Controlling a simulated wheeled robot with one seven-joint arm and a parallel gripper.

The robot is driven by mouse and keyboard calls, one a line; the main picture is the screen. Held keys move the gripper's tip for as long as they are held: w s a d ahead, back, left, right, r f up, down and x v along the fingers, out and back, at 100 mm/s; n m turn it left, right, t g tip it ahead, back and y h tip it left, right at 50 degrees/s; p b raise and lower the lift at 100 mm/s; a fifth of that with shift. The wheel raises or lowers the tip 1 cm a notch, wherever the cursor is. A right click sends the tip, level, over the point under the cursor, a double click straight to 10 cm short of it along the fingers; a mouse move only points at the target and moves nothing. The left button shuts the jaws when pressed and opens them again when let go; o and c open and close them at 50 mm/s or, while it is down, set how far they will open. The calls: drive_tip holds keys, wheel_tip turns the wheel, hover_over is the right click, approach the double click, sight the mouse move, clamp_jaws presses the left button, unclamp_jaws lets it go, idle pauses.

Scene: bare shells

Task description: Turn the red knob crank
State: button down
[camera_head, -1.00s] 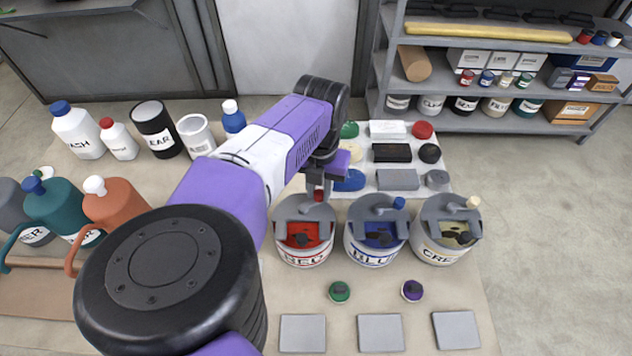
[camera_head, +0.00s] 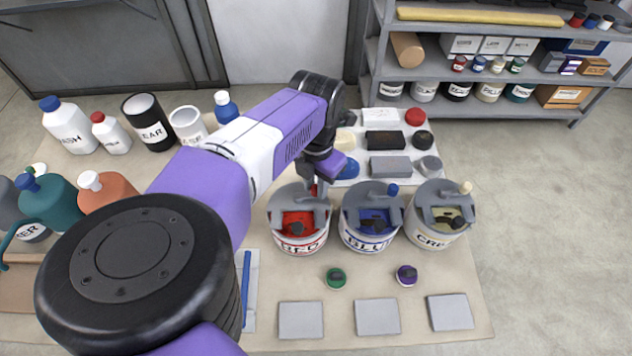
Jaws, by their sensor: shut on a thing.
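The red paint can (camera_head: 302,238) stands upright, with a grey crank lid (camera_head: 288,200) across its open top and red paint showing inside. Its red knob (camera_head: 314,190) is mostly hidden by my gripper (camera_head: 316,188). My gripper points down at the back right of the lid and is shut on the red knob. The exact finger contact is too small to see clearly. The blue can (camera_head: 365,237) and the cream can (camera_head: 432,237) stand to the right with similar lids, a blue knob (camera_head: 393,190) and a cream knob (camera_head: 465,187).
A white mat (camera_head: 350,178) with blocks and round pieces lies behind the cans. Green (camera_head: 336,278) and purple (camera_head: 406,275) small jars and grey plates (camera_head: 300,320) lie in front. Bottles stand at the left. A shelf (camera_head: 480,112) is at the back right.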

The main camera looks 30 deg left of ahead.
sight(316, 187)
drive_tip(key=c, duration=1.2)
unclamp_jaws()
drive_tip(key=shift+c, duration=0.2)
wheel_tip(316, 187, up, 8)
drive_tip(key=p, duration=0.6)
drive_tip(key=shift+f, duration=0.1)
drive_tip(key=shift+f, duration=0.1)
